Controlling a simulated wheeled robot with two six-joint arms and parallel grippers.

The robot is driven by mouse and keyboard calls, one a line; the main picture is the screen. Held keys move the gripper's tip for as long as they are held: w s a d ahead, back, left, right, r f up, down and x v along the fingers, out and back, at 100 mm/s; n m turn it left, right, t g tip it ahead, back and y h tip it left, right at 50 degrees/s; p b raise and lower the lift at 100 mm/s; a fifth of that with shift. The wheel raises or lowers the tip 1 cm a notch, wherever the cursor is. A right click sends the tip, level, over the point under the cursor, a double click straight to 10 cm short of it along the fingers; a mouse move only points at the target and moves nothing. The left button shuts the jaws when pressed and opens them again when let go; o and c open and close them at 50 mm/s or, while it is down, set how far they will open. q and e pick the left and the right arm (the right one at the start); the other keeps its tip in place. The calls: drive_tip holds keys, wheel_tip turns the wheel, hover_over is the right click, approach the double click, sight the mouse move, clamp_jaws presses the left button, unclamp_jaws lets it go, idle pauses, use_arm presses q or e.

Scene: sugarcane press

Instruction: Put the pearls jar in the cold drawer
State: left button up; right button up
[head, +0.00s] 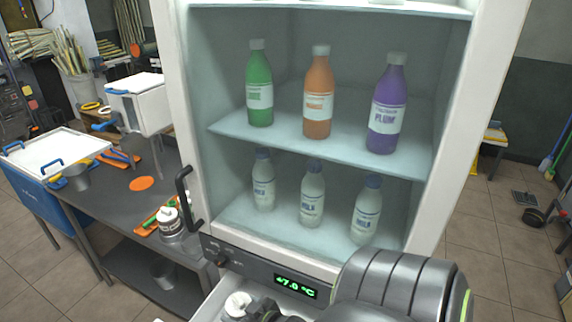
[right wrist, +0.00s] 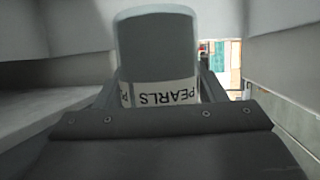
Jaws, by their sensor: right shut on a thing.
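The pearls jar (right wrist: 160,60) shows in the right wrist view with its "PEARLS" label upside down. My right gripper (right wrist: 155,95) is shut on it. In the head view a white-lidded jar (head: 237,304), which looks like the same one, is at the bottom edge beside my right gripper (head: 262,312), inside the open cold drawer (head: 212,304) under the fridge. Pale walls stand on both sides of the jar in the wrist view. Whether the jar touches the drawer floor cannot be told. My left gripper is not in view.
The fridge (head: 345,262) above holds green, orange and purple bottles over 3 milk bottles. Its display reads +7.0 °C. A dark handle (head: 186,200) stands at its left edge. A dark table (head: 115,195) at left carries another white-lidded jar (head: 170,222) and orange items.

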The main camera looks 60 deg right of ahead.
drive_tip(key=shift+s+d+f, duration=0.2)
drive_tip(key=shift+f, duration=0.15)
wheel_tip(320, 180, down, 5)
drive_tip(key=b, duration=0.5)
drive_tip(key=shift+f, duration=0.2)
drive_tip(key=shift+f+b, duration=2.1)
drive_tip(key=shift+b, duration=0.2)
drive_tip(key=shift+f, duration=0.2)
drive_tip(key=o, duration=1.3)
drive_tip(key=shift+c, duration=0.2)
